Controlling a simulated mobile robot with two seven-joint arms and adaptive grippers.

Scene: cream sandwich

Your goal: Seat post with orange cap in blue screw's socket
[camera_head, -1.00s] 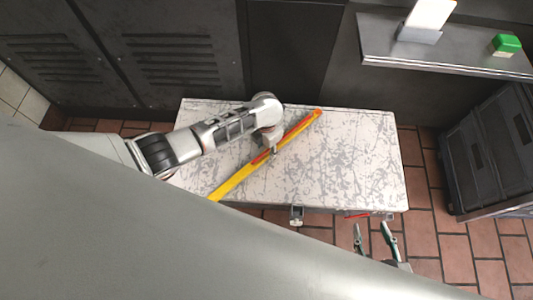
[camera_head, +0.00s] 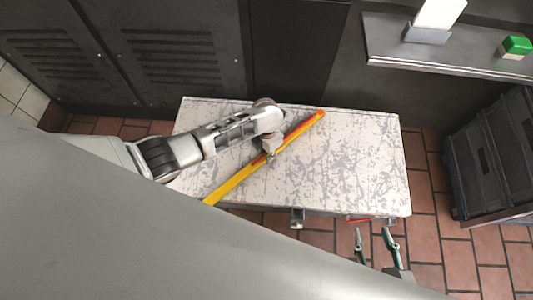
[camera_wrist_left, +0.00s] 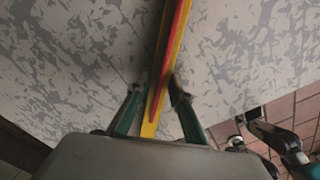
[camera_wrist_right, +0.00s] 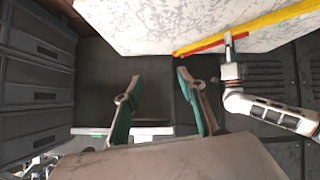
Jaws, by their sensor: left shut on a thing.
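A long yellow post (camera_head: 233,182) with an orange-red stripe and an orange end (camera_head: 320,114) slants across the pale worn table. My left gripper (camera_head: 270,153) is shut on it near its middle. In the left wrist view the post (camera_wrist_left: 172,40) runs between the two fingers of the left gripper (camera_wrist_left: 157,88). I see no blue screw or socket.
The pale table (camera_head: 360,160) is otherwise bare. A small metal fitting (camera_head: 297,217) and a red bar (camera_head: 357,219) are at its front edge. A shelf (camera_head: 440,57) at upper right holds a green-topped block (camera_head: 516,46) and a white card in a holder (camera_head: 428,33). Dark crates (camera_head: 495,160) stand at right.

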